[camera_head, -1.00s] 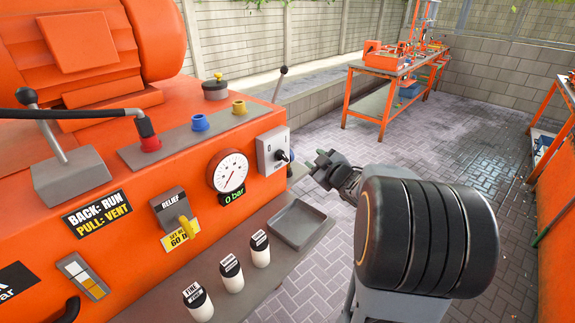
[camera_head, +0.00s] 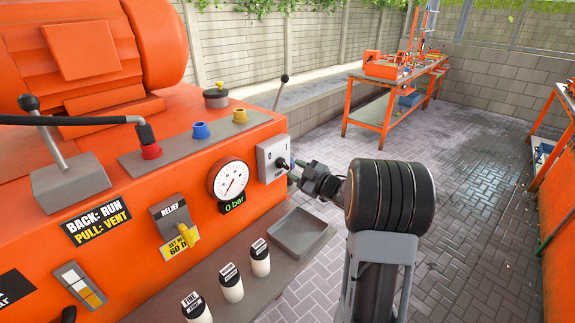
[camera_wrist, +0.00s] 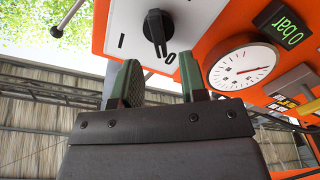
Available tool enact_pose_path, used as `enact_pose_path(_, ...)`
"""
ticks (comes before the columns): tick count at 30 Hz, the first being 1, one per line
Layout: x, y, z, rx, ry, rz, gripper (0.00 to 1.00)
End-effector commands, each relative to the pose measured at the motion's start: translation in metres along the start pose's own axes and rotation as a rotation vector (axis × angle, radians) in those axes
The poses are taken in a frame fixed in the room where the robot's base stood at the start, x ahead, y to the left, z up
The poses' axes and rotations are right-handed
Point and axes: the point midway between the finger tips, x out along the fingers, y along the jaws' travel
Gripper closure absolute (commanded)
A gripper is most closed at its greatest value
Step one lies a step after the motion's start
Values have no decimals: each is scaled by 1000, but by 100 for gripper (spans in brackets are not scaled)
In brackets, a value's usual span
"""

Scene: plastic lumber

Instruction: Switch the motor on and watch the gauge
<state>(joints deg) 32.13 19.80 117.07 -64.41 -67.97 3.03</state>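The motor switch is a black rotary knob (camera_wrist: 156,30) on a pale plate (camera_head: 272,157) marked 0 and I, on the orange machine's right end. The knob's pointer is turned toward the 0 in the wrist view. My gripper (camera_wrist: 158,80) is open and empty, its two green-padded fingers spread below the knob in that view, one to each side; I cannot tell whether they touch it. The round white gauge (camera_head: 230,181) is left of the switch plate, and it also shows in the wrist view (camera_wrist: 242,68). A display (camera_head: 234,205) beneath it reads 0 bar.
A yellow relief lever (camera_head: 187,236), several white bottles (camera_head: 231,283) and a grey tray (camera_head: 301,233) are near the gauge. A black-knobbed lever (camera_head: 50,135) stands at left. An orange workbench (camera_head: 383,92) stands farther back. The paved floor is clear.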

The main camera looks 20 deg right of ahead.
Motion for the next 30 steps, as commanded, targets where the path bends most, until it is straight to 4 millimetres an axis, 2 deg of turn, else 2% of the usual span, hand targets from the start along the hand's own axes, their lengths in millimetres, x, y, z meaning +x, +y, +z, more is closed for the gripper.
enact_pose_path(3,18,0,-1,1,2,-2,61)
enact_pose_path(9,36,0,0,1,0,-1,61)
enact_pose_path(22,41,0,0,1,-1,1,61)
enact_pose_path(30,41,0,0,1,-1,1,86)
